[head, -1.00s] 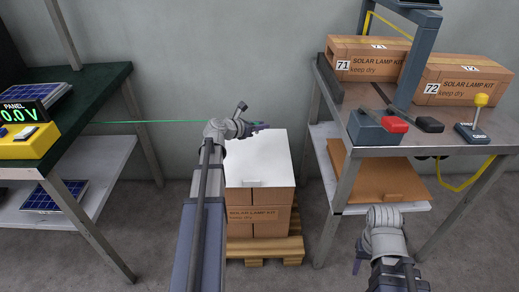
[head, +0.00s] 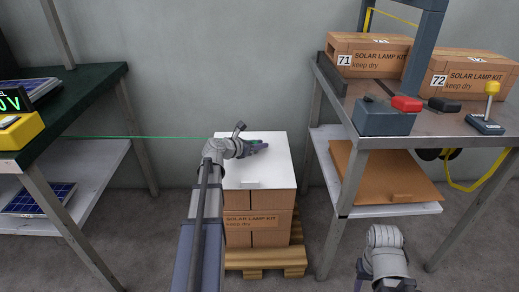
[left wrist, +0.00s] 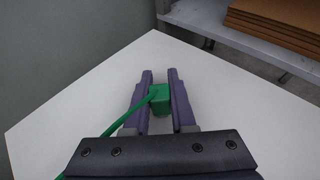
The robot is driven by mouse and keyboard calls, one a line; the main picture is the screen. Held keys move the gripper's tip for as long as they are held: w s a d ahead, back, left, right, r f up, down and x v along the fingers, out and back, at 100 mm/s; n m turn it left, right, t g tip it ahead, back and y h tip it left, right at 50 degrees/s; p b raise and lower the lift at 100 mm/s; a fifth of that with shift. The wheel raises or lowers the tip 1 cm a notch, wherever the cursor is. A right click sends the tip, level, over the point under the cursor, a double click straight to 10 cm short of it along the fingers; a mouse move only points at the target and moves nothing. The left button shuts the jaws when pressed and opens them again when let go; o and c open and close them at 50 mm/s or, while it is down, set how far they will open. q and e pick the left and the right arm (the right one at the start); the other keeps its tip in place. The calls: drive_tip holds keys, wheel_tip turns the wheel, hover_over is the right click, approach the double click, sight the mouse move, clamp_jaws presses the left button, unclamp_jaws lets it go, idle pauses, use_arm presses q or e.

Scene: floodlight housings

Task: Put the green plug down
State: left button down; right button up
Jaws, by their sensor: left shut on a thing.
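The green plug (left wrist: 159,99) is between the two purple fingers of my left gripper (left wrist: 160,92), which is shut on it. A green cable (left wrist: 112,133) runs from the plug to the lower left in the left wrist view. In the head view my left gripper (head: 258,146) is over the white board (head: 262,175) on top of the stacked cartons, and the green line of the cable (head: 130,137) stretches left from it. I cannot tell whether the plug touches the board. My right arm shows at the lower right, its fingers not in clear view.
Cartons (head: 240,222) under the board stand on a wooden pallet (head: 265,258). At left is a green-topped bench (head: 85,82) with a yellow meter (head: 20,130). At right a metal bench (head: 440,125) carries boxes and a lever switch (head: 486,122). Bare board surrounds the plug.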

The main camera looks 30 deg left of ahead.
use_arm(q)
drive_tip(key=c, duration=0.7)
unclamp_jaws()
drive_tip(key=shift+f, duration=0.1)
drive_tip(key=shift+c, duration=0.2)
drive_tip(key=shift+r, duration=0.25)
drive_tip(key=p+v, duration=0.4)
drive_tip(key=v, duration=0.6)
drive_tip(key=shift+s, duration=0.3)
drive_tip(key=shift+o, duration=0.2)
drive_tip(key=shift+p+v, duration=0.35)
drive_tip(key=shift+v, duration=0.4)
